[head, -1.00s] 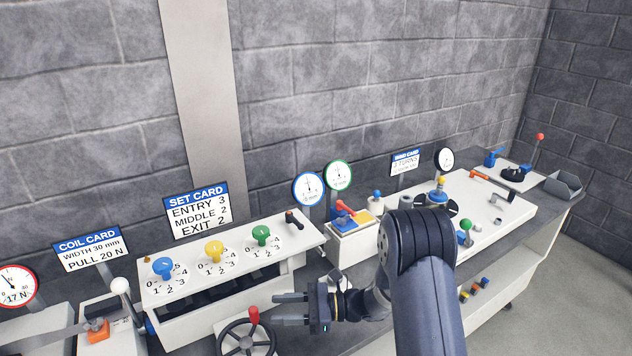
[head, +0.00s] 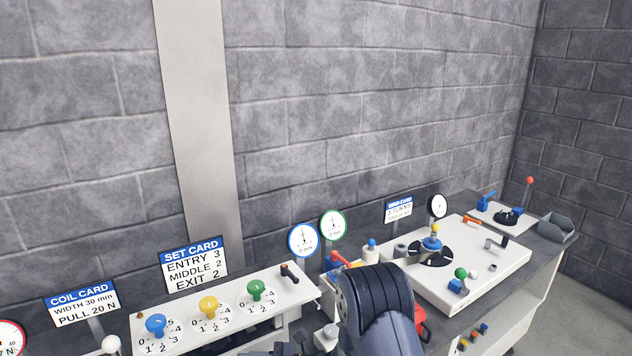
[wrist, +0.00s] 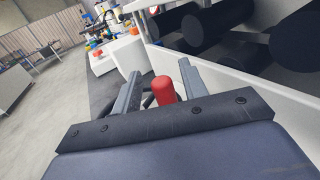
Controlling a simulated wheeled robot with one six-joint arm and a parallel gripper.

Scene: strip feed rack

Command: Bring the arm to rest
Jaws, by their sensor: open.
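My gripper (wrist: 160,85) is open in the wrist view, its two grey fingers spread apart. A red handle (wrist: 163,89) shows between and beyond the fingers; I cannot tell whether they touch it. In the head view my arm reaches down to the lower middle, and its elbow covers part of the bench. My gripper's fingers are not clear there, at the bottom edge.
The set panel with blue (head: 156,325), yellow (head: 208,306) and green (head: 256,290) knobs stands at the left. A white plate (head: 500,265) with a yellow-topped post (head: 434,232) lies right. Dark rollers (wrist: 205,27) sit close right of my gripper. Open floor (wrist: 45,125) lies left.

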